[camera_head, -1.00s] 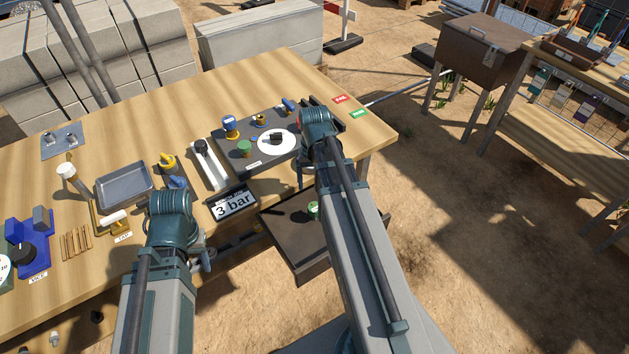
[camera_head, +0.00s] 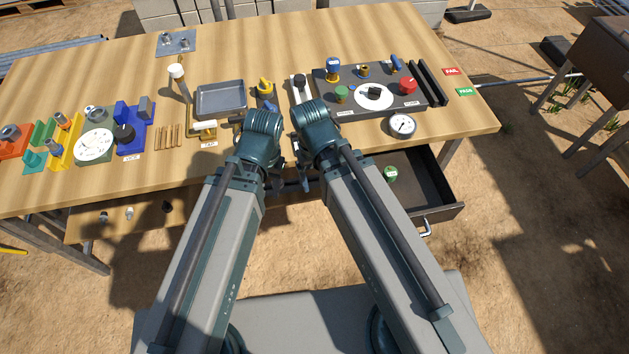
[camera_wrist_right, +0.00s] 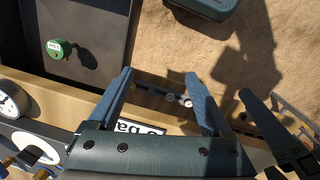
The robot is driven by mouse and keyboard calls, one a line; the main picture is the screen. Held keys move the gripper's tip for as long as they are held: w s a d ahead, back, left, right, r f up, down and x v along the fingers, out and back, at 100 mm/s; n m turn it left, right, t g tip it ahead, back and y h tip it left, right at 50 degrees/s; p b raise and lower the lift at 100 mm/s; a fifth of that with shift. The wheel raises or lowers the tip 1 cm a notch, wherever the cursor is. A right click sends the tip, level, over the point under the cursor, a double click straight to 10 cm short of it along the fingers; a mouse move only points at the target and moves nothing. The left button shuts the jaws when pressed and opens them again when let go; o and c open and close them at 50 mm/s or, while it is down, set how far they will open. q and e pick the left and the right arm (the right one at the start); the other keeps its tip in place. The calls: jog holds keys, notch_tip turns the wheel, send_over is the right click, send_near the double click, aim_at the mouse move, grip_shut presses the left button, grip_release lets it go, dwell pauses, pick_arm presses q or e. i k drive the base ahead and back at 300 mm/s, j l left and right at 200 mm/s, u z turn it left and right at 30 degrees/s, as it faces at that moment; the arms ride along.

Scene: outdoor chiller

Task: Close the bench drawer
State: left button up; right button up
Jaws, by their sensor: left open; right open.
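The bench drawer (camera_head: 440,192) stands open under the right part of the wooden bench, with its metal handle (camera_head: 426,229) on the front. A green, labelled round object (camera_head: 390,174) lies inside; the wrist view also shows it (camera_wrist_right: 59,48) in the dark drawer (camera_wrist_right: 100,45). My right gripper (camera_head: 304,182) is open and empty, left of the drawer near the bench's front edge. In the right wrist view its two fingers (camera_wrist_right: 160,78) are spread apart. My left gripper (camera_head: 273,178) is open close beside it; its fingertips are partly hidden by the arm.
A pressure gauge (camera_head: 402,126) sits on the bench edge above the drawer. Behind it is a dark fixture board (camera_head: 350,100) with a red knob (camera_head: 408,86). A grey tray (camera_head: 221,99) and coloured fixtures stand further left. Sandy ground right of the drawer is clear.

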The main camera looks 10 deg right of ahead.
aim_at(422, 187)
jog(key=k+l+z, duration=0.15)
jog(key=z, duration=0.3)
jog(key=l+z, duration=0.4)
jog(key=k+l+z, duration=0.2)
jog(key=k, duration=0.2)
